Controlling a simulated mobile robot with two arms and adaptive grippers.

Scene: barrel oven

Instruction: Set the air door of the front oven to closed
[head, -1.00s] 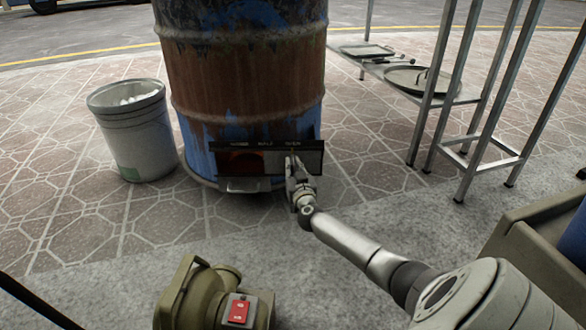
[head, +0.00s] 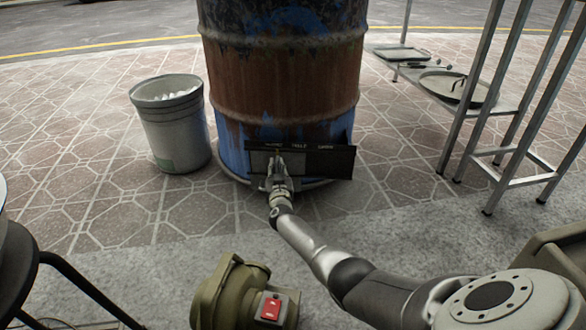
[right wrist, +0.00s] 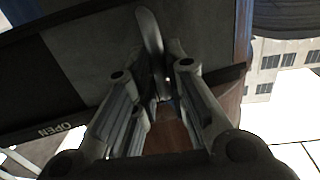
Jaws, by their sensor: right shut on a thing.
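The front oven is a rusty, blue-painted barrel (head: 285,85) standing on the paving. Low on its front is a dark air-door frame (head: 335,163) with labels along its top, for closed, half and open from left to right. The grey sliding plate (head: 295,159) sits at the frame's left end, under the closed label. No glowing opening shows. My right gripper (head: 275,163) is shut on the plate's upright handle. The right wrist view shows the handle (right wrist: 150,32) between the fingers, and the OPEN label on the frame. My left gripper is not in view.
A grey bucket (head: 172,125) stands left of the barrel. A metal rack (head: 515,175) with trays stands on the right. A greenish machine with a red switch (head: 268,307) is in front. A dark chair (head: 25,265) is at the left edge.

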